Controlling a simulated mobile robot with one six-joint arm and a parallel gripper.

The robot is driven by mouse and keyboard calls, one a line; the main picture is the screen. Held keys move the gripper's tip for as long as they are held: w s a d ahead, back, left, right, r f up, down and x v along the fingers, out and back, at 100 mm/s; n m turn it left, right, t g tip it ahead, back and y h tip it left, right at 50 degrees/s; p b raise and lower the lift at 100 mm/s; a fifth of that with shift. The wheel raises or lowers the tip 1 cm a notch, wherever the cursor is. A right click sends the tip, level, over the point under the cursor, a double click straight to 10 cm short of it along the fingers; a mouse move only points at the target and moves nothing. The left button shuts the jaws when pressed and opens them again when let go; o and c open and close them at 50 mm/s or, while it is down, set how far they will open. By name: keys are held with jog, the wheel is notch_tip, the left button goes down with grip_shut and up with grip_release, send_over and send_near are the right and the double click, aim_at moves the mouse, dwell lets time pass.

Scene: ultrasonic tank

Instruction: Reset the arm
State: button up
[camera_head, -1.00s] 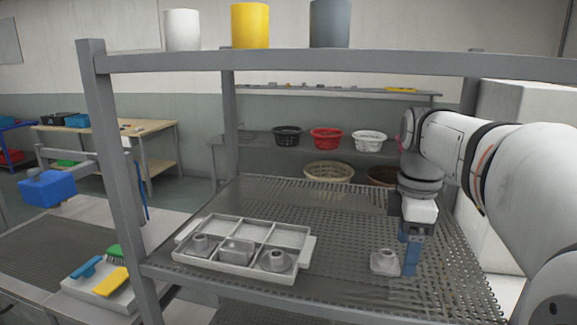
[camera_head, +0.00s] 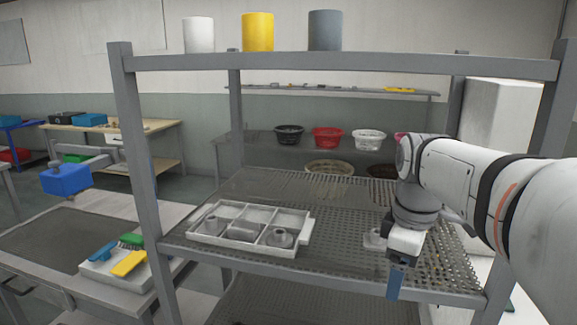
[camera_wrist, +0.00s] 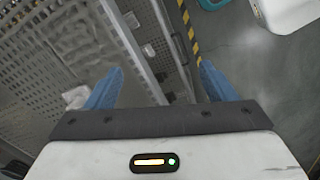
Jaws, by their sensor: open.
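My gripper (camera_head: 396,280) hangs at the front edge of the perforated shelf in the head view, fingers pointing down. In the wrist view my gripper (camera_wrist: 160,90) has its two blue fingers wide apart with nothing between them.
The perforated shelf (camera_head: 345,205) has a front rail and upright posts, with a top beam (camera_head: 330,66) above. A side table at left holds brushes (camera_head: 128,262). Baskets (camera_head: 327,138) stand behind. Yellow-black floor tape (camera_wrist: 188,30) shows in the wrist view.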

jog(key=s+a+f+m+t, duration=0.2)
jog(key=s+a+f+m, duration=0.2)
jog(key=s+f+m, duration=0.5)
notch_tip(320, 180, down, 2)
jog(key=shift+s+a+f+m, duration=0.25)
jog(key=shift+s+m, duration=0.1)
jog(key=shift+m, duration=0.85)
